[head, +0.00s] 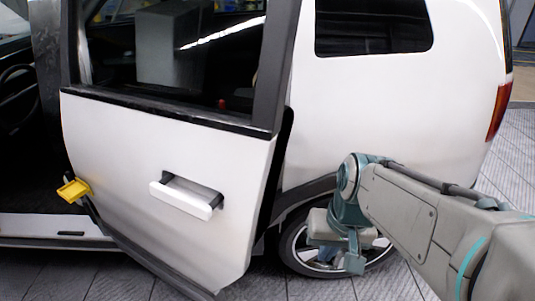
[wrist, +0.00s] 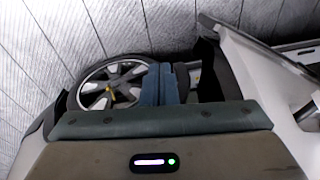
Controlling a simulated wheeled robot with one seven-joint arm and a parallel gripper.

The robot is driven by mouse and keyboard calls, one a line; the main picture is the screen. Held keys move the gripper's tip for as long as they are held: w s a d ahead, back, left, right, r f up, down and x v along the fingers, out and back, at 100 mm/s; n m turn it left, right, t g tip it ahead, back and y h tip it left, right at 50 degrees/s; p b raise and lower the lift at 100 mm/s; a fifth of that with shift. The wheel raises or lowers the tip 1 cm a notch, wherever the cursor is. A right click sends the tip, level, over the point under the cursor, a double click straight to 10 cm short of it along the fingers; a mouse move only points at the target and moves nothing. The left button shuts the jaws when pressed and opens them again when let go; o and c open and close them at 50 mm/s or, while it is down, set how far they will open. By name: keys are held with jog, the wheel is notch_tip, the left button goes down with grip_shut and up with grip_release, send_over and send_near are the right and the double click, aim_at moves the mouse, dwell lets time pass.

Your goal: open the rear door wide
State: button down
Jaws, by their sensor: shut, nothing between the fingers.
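The white rear door (head: 165,150) stands out from the car's side, with its dark window on top and a white handle (head: 187,195) on its face. The door opening shows at its left, with the sill (head: 50,226) bare. The door's right edge is near the rear wheel, with a dark gap between it and the body. In the wrist view a pale panel, probably the door (wrist: 255,65), is at the right. My gripper (wrist: 170,70) is shut and empty. It is low by the rear wheel, right of the door and apart from the handle; its tips are partly hidden in the head view.
The rear wheel (head: 300,250) is close behind my gripper and also shows in the wrist view (wrist: 95,95). The white rear body panel (head: 400,110) is above it. A yellow part (head: 73,190) sticks out at the door's left edge. Paved floor (head: 110,280) lies in front.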

jog(key=w+a+f+m+g+y+b, duration=0.1)
jog(key=w+a+m+g+y+b, duration=0.2)
jog(key=w+y, duration=0.65)
jog(key=w+d+r+m+t+y+b, duration=0.3)
jog(key=w+d+t+y, duration=0.5)
jog(key=w, duration=0.5)
jog(key=a+r+h+p, duration=0.1)
jog(key=a+p, duration=0.1)
jog(key=a, duration=0.8)
jog(key=shift+s+r, duration=0.2)
jog(key=shift+r, duration=0.15)
